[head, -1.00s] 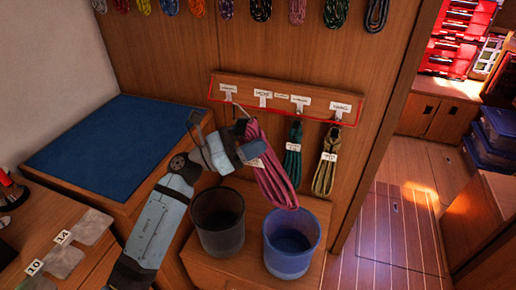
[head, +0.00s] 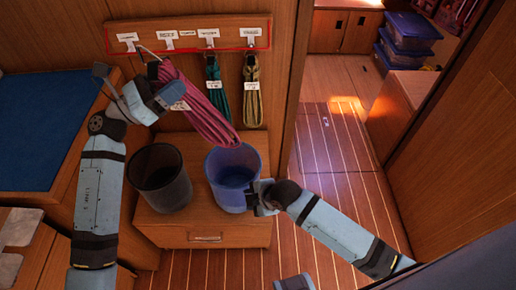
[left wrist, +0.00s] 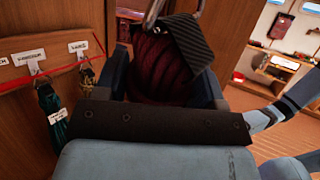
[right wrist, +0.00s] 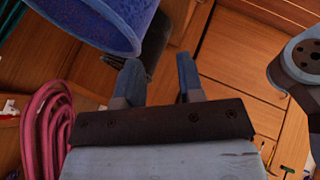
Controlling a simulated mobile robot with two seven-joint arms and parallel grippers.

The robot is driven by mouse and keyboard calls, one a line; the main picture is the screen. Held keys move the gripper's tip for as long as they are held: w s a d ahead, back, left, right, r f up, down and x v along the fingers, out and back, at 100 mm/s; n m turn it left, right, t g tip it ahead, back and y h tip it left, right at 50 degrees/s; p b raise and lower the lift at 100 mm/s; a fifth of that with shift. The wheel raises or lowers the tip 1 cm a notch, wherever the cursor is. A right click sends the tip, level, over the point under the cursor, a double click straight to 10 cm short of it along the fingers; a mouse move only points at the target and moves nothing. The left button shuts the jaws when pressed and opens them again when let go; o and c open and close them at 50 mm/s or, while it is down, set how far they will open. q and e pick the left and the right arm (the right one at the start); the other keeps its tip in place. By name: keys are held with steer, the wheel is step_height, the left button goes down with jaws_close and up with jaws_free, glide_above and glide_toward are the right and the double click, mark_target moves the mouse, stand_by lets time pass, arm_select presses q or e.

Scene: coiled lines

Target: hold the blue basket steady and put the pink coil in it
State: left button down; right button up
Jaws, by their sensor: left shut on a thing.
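The pink coil (head: 205,115) hangs slantwise, its lower end in front of the blue basket's far rim in the head view. My left gripper (head: 165,97) is shut on its upper part; the coil shows dark red between the fingers in the left wrist view (left wrist: 155,65). The blue basket (head: 226,185) stands upright and open on the low cabinet. My right gripper (head: 258,197) is at the basket's lower right side. In the right wrist view its fingers (right wrist: 158,80) are apart with nothing between them, close by the basket (right wrist: 95,20); contact is unclear.
A black basket (head: 160,180) stands left of the blue one on the cabinet (head: 205,225). Teal (head: 213,85) and olive (head: 251,95) coils hang from the labelled rack (head: 190,33) behind. Open floor (head: 335,170) lies to the right.

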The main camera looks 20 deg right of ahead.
steer(key=w+d+r+n+g+h, duration=0.1)
steer(key=w+d+n, duration=0.1)
steer(key=w+n, duration=0.2)
steer(key=w+d+r+n+g+h, duration=0.2)
steer(key=w+n, duration=0.2)
steer(key=n, duration=0.1)
steer(key=w+d+r+n+g+h, duration=0.1)
steer(key=w+d+n, duration=0.1)
steer(key=w+n, duration=0.2)
steer(key=shift+w+d+r+n+g+h, duration=0.15)
steer(key=shift+w+r+n+g+h, duration=0.2)
steer(key=shift+n, duration=0.45)
steer(key=shift+w+d+f, duration=0.1)
steer(key=shift+f, duration=0.3)
steer(key=f, duration=0.3)
steer(key=w+f, duration=0.1)
steer(key=f, duration=0.7)
steer(key=shift+w+d, duration=0.15)
steer(key=shift+d, duration=0.05)
jaws_close()
